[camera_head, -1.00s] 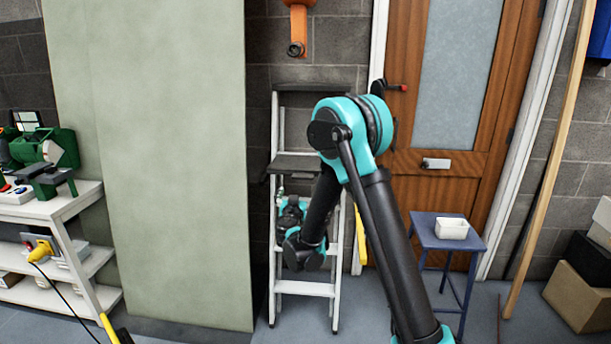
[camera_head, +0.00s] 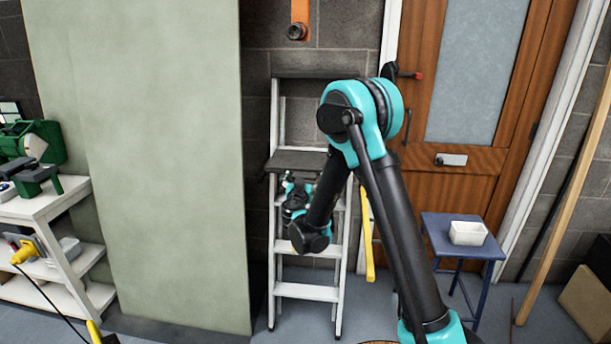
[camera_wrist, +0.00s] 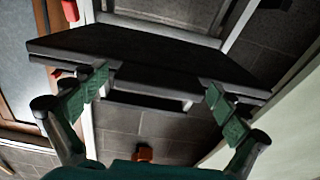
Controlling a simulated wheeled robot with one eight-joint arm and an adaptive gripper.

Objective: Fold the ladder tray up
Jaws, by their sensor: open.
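My gripper (camera_head: 298,188) is just under the tray, in front of the ladder, partly hidden by my arm. In the wrist view the tray (camera_wrist: 150,58) spans the picture as a dark slab. My gripper (camera_wrist: 158,100) is open there, its two green-padded fingers spread wide at the tray's near underside. I cannot tell whether the fingertips touch it.
A pale green panel (camera_head: 150,170) stands close on the left, beside a white shelf unit (camera_head: 60,209). A wooden door (camera_head: 465,110) is on the right. An orange fixture (camera_head: 299,18) hangs above.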

